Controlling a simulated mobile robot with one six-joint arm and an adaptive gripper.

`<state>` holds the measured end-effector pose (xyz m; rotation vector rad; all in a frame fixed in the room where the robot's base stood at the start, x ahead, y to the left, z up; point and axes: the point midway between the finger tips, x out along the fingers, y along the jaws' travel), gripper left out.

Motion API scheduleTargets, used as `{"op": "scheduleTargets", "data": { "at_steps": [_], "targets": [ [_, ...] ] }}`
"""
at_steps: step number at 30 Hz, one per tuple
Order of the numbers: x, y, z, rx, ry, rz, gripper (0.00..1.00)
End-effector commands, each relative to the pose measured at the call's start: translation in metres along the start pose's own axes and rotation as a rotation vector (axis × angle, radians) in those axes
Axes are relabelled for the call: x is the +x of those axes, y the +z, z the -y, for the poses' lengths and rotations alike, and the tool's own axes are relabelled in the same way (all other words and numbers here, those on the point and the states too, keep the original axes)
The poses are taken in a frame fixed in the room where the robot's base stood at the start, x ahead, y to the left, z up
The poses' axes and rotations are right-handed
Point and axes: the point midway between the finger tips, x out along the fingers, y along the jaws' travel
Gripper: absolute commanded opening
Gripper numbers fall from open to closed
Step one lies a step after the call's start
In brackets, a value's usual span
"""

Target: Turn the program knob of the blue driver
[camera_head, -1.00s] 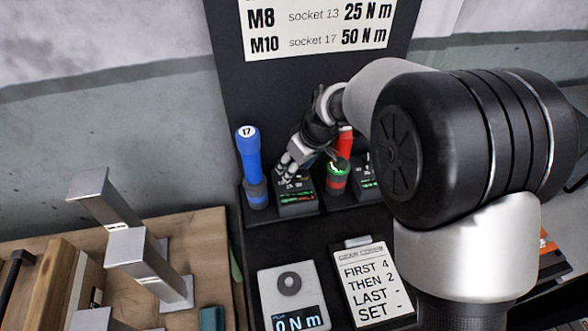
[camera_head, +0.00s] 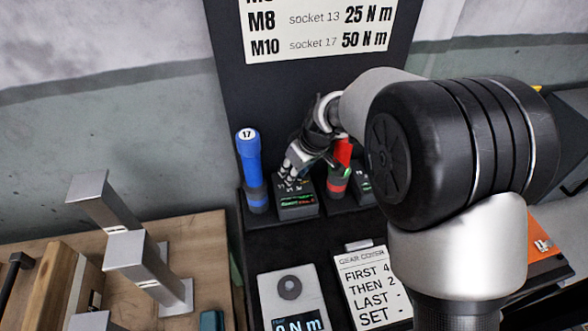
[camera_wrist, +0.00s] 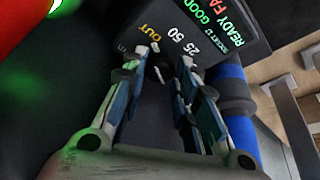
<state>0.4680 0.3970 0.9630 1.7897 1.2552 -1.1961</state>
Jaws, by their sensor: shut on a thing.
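The blue driver (camera_head: 250,165), marked 17, stands upright at the left of the black shelf. Its blue and black body also shows at the right of the wrist view (camera_wrist: 232,95). Right of it is its black program box (camera_head: 296,205), whose face reads OUT, 25, 50 and READY in the wrist view (camera_wrist: 205,30). My gripper (camera_head: 290,178) reaches down at the box's back from the upper right. In the wrist view my gripper (camera_wrist: 167,62) has its fingers on both sides of a small dark knob at the box's edge. The fingers hide most of the knob, so its setting is unclear.
A red driver (camera_head: 341,155) with a green light stands close to the right of my gripper. A torque display (camera_head: 290,290) and a note card (camera_head: 365,285) lie in front. Metal brackets (camera_head: 140,255) stand on the wooden bench at left.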

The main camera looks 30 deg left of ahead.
Motion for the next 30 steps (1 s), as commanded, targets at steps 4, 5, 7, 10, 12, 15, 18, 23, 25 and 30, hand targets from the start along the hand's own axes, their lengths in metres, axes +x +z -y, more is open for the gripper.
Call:
{"op": "scheduleTargets", "data": {
  "at_steps": [4, 5, 7, 10, 12, 15, 18, 23, 25, 30],
  "targets": [
    [-0.0001, 0.0000, 0.0000, 0.000, 0.000, 0.000, 0.04],
    [-0.0001, 0.0000, 0.0000, 0.000, 0.000, 0.000, 0.03],
    [-0.0001, 0.0000, 0.0001, 0.002, 0.000, 0.000, 0.03],
    [-0.0005, -0.0001, 0.0004, 0.011, 0.004, 0.000, 0.03],
    [-0.0010, -0.0002, 0.0007, 0.026, 0.010, 0.001, 0.03],
    [-0.0018, -0.0008, 0.0012, 0.060, 0.026, 0.001, 0.03],
    [-0.0027, -0.0011, 0.0026, 0.114, 0.047, 0.002, 0.03],
    [-0.0045, -0.0019, 0.0038, 0.225, 0.093, 0.003, 0.03],
    [-0.0050, -0.0026, 0.0044, 0.274, 0.113, 0.002, 0.03],
    [-0.0040, -0.0032, 0.0052, 0.384, 0.161, 0.000, 0.03]
  ]
}}
